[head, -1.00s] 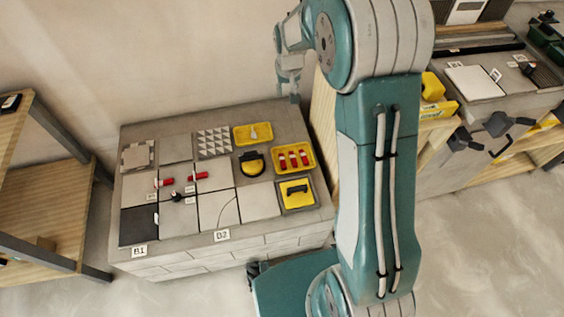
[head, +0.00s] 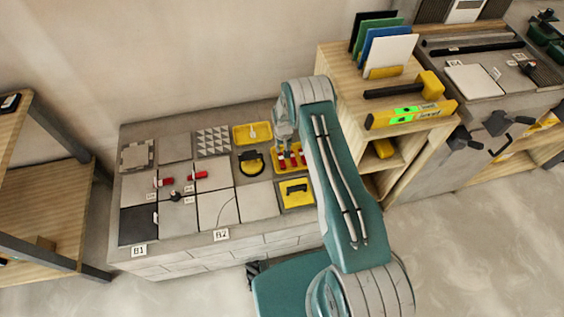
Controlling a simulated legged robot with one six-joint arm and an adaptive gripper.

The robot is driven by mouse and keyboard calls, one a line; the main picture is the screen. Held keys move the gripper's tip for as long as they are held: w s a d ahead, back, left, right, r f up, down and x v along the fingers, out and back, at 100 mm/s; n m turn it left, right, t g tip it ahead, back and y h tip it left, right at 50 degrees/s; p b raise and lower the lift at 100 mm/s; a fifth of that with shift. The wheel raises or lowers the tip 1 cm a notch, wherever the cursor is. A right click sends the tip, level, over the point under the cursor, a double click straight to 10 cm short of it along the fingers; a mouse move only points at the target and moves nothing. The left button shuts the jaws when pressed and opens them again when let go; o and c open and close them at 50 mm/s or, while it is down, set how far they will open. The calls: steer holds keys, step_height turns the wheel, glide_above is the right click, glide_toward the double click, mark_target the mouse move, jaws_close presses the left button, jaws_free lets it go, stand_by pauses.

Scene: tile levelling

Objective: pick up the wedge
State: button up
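Several red wedges (head: 293,160) lie in a yellow tray (head: 277,171) at the right of the grey block-built bench. My gripper (head: 282,148) is at the tray, pointing down over its left part, close to the wedges. It is too small and partly covered to tell whether its fingers are open or touch a wedge. My arm hides the tray's right edge. Two more red wedges sit on the tiles, one at the left (head: 165,182) and one further right (head: 199,175).
Grey tiles (head: 216,208) cover the bench's left and middle. A yellow tray with a trowel-like tool (head: 252,133), a black-and-yellow suction-type tool (head: 252,162) and another yellow tray (head: 297,194) lie near the wedge tray. A wooden shelf unit (head: 340,72) stands at right.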

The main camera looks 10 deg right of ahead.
glide_above(283, 165)
steer(key=f, duration=0.5)
steer(key=shift+w+d+f, duration=0.1)
steer(key=shift+w+f, duration=0.15)
steer(key=shift+w, duration=0.1)
steer(key=f, duration=0.4)
steer(key=shift+s, duration=0.35)
steer(key=shift+f, duration=0.7)
steer(key=shift+c, duration=0.3)
steer(key=c, duration=0.4)
